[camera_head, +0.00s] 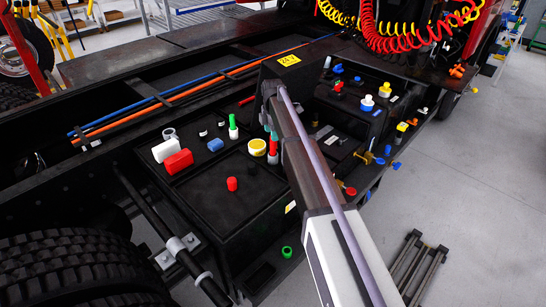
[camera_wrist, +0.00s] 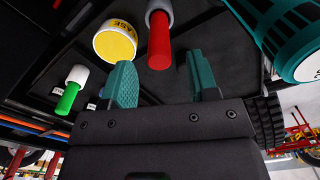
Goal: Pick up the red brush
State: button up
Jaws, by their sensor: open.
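The red brush (camera_head: 274,145) stands upright in the black tray area, with a red handle above a white base. In the wrist view its red handle (camera_wrist: 159,42) points toward my gripper, with the white part beyond it at the top edge. My gripper (camera_wrist: 164,76) is open, its two teal fingers spread apart. The handle's near end appears just beyond the fingertips, between their lines; I cannot tell whether they touch. In the head view my arm partly hides the gripper, and a little teal shows beside the red handle.
A yellow-lidded grease tin (camera_head: 257,147) stands just left of the brush. A green-handled brush (camera_head: 233,128) stands farther left. Red block (camera_head: 179,162), white block (camera_head: 165,150) and red knob (camera_head: 232,184) lie nearby. A large teal ribbed object (camera_wrist: 285,35) is close at right in the wrist view.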

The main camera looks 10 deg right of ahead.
jog(key=b, duration=0.5)
send_over(273, 155)
jog(key=w, duration=0.1)
notch_tip(273, 155, down, 5)
jog(key=shift+w+d+f, duration=0.15)
jog(key=shift+r+p, duration=0.2)
jog(key=shift+p, duration=0.2)
jog(key=c, duration=1)
notch_tip(273, 155, up, 10)
jog(key=p, duration=1)
jog(key=shift+r, duration=0.15)
